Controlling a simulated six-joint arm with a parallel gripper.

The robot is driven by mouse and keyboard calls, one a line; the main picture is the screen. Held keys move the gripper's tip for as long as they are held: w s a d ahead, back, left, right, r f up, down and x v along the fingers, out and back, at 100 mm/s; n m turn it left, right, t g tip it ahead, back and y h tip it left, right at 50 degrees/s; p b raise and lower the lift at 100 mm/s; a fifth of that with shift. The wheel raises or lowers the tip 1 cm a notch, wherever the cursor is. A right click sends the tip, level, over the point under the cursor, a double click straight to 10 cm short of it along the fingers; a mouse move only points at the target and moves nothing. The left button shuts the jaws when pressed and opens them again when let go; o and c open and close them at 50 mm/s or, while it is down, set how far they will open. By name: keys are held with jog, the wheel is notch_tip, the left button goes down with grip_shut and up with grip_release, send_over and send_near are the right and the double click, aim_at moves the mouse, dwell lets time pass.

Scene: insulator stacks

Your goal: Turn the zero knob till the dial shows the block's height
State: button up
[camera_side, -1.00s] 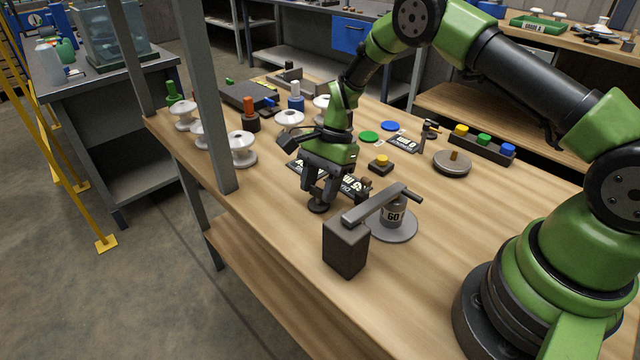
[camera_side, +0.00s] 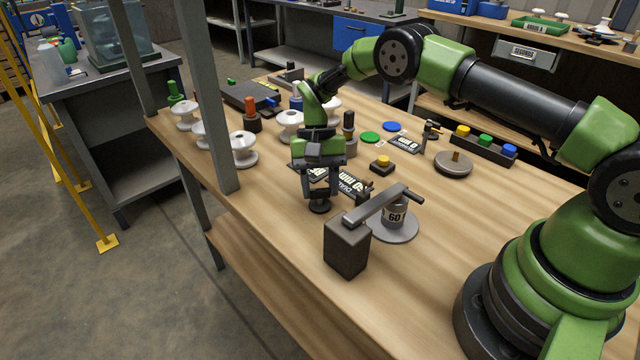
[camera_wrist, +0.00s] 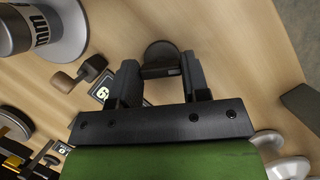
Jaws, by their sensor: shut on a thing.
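A dark round knob (camera_side: 320,206) stands on the bench near its front edge. My gripper (camera_side: 320,197) points down and is shut on this knob. In the wrist view the knob (camera_wrist: 160,57) sits between the two fingertips (camera_wrist: 158,78). A dark readout panel (camera_side: 346,186) with white characters lies behind the gripper, partly hidden; I cannot read its value surely. It shows partly in the wrist view (camera_wrist: 104,88). A grey cylindrical block (camera_side: 394,212) labelled 60 stands on a round grey plate (camera_side: 396,232), under a dark arm (camera_side: 375,205) reaching from a dark box (camera_side: 346,248).
White insulators (camera_side: 243,150) stand at the left, with a dark post (camera_side: 348,130) behind my gripper. A yellow button (camera_side: 382,162), a grey disc (camera_side: 453,164) and a tray of coloured pegs (camera_side: 483,142) lie at the back right.

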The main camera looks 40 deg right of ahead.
jog(key=shift+n, duration=0.5)
jog(key=o, duration=0.9)
jog(key=shift+v, duration=3.8)
jog(key=shift+w+a, duration=0.1)
jog(key=shift+a, duration=0.05)
